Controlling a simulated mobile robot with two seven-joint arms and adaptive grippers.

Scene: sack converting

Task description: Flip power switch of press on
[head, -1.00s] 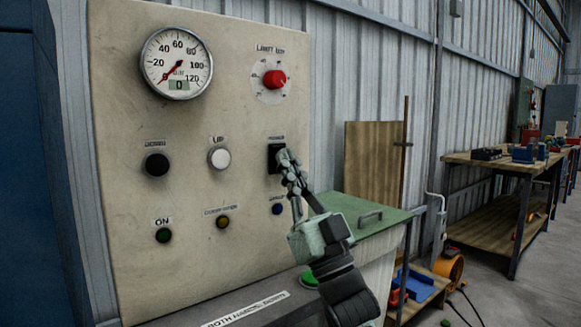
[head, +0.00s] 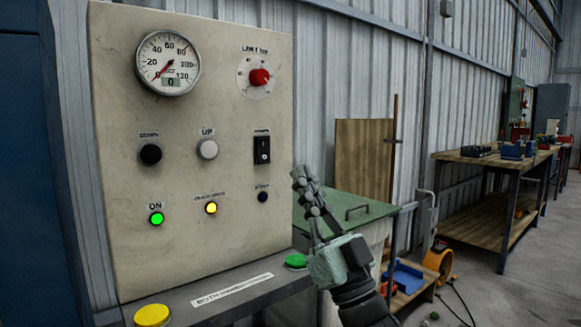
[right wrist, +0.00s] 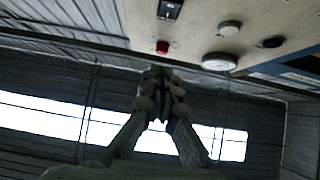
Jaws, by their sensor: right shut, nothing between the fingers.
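The press panel (head: 215,100) is a beige board with a gauge, buttons and lamps. Its black power switch (head: 262,149) is a rocker at the right side, in plain view; it also shows at the top of the right wrist view (right wrist: 170,9). The green ON lamp (head: 157,218) and a yellow lamp (head: 211,208) are lit. My right gripper (head: 300,178) is shut and empty, to the right of the switch and apart from the panel. In the right wrist view my shut fingers (right wrist: 158,80) point toward the panel. My left gripper is not in view.
A red knob (head: 259,77) is above the switch. A ledge below the panel carries a yellow button (head: 152,315) and a green button (head: 296,261). A green-topped cabinet (head: 335,212) stands behind my right gripper. Workbenches (head: 480,165) stand farther right.

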